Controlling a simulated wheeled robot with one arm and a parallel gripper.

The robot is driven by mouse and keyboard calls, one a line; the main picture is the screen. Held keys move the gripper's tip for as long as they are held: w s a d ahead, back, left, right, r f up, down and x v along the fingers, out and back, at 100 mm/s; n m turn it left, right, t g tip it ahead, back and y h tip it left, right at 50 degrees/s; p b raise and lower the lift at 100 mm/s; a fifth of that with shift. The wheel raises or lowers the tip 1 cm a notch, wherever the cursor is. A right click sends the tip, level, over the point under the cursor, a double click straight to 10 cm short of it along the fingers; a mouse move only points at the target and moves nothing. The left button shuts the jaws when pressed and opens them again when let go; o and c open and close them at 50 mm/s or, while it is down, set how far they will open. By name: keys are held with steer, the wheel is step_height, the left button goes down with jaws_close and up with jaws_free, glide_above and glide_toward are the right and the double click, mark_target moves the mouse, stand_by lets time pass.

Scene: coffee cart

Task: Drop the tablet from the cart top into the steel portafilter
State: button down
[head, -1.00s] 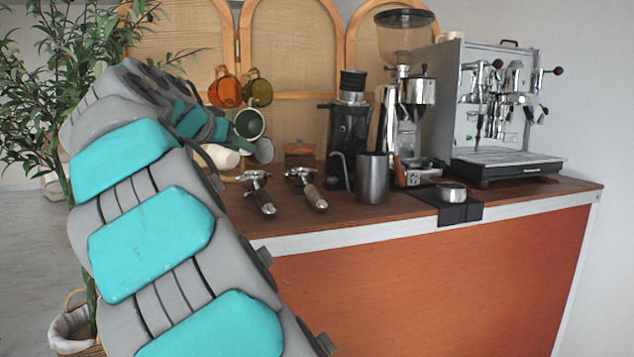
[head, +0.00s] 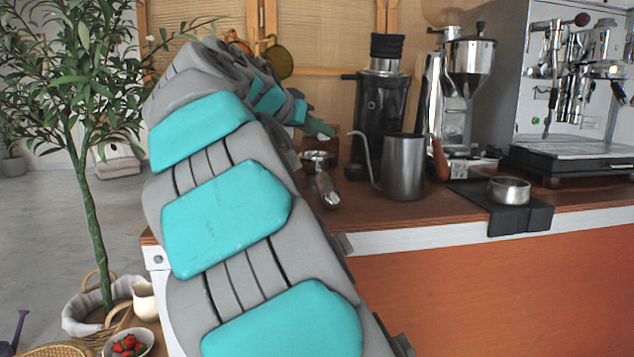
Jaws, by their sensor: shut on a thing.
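One portafilter (head: 326,188) lies on the cart top (head: 460,204), just right of my arm, with its round basket at the back and its handle toward the front. It looks metallic; I cannot tell whether it is the steel one. The second portafilter is not in sight; my arm covers that part of the top. My gripper (head: 318,128) shows only as a small grey-green tip beyond my arm, behind and above the visible portafilter's basket. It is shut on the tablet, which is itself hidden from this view.
Right of the portafilter stand a steel pitcher (head: 403,168), a black grinder (head: 380,115), a tall grinder (head: 468,70) and the espresso machine (head: 575,85). A steel ring (head: 509,189) sits on a black mat (head: 520,217). A potted plant (head: 92,150) stands at left.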

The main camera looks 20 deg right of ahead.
steer(key=shift+f+b, duration=0.45)
steer(key=shift+f, duration=0.95)
steer(key=c, duration=0.6)
jaws_free()
steer(key=shift+o, duration=0.2)
steer(key=shift+r, duration=0.1)
steer(key=v, duration=0.7)
steer(key=shift+s+a, duration=0.25)
steer(key=shift+a, duration=0.05)
steer(key=shift+r, duration=0.15)
